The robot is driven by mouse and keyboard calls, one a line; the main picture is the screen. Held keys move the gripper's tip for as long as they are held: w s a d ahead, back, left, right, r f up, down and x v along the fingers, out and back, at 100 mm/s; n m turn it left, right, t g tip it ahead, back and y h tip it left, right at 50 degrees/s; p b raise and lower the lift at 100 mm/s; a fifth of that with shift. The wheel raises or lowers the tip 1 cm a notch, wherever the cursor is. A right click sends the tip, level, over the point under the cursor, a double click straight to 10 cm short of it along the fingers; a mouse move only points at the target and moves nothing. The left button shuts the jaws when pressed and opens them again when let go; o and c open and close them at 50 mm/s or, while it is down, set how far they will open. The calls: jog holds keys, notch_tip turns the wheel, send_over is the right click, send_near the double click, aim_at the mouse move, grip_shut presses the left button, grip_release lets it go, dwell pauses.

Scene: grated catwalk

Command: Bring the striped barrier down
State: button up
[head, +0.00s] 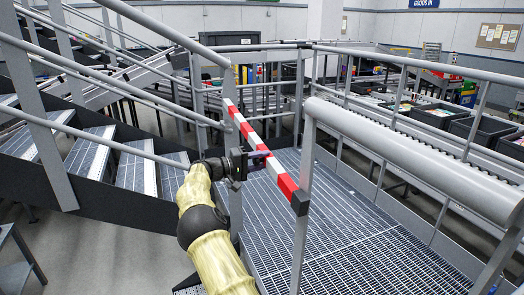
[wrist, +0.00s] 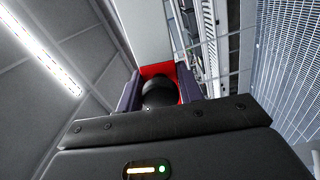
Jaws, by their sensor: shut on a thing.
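The striped barrier (head: 287,185) is a red and white bar with a dark end cap. In the head view it runs from a grey post at the far left to the near right, across the grated walkway. Its capped end overlaps the near rail post (head: 301,240); I cannot tell if they touch. My gripper (head: 262,159) is at the bar's middle, coming from the left. In the wrist view its purple fingers (wrist: 160,88) are shut on a black rounded knob (wrist: 157,93) in front of a red section of the barrier (wrist: 156,69).
Grey handrails and steps (head: 137,170) rise on the left. The grated floor (head: 345,235) beyond the bar is clear. A thick grey rail (head: 410,150) borders it on the right, with a conveyor of dark bins (head: 485,130) beyond.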

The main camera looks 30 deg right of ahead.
jog(key=shift+f+n+b, duration=0.3)
jog(key=shift+f+n, duration=0.5)
jog(key=shift+f, duration=0.85)
jog(key=shift+f, duration=0.1)
jog(key=o, duration=0.9)
jog(key=shift+c, duration=0.2)
jog(key=shift+w, duration=0.1)
jog(key=w+a+b, duration=0.1)
jog(key=a+b, duration=0.2)
jog(key=a, duration=1.4)
jog(key=shift+w+a+b, duration=0.2)
jog(key=shift+a+b, duration=0.05)
jog(key=shift+b, duration=0.15)
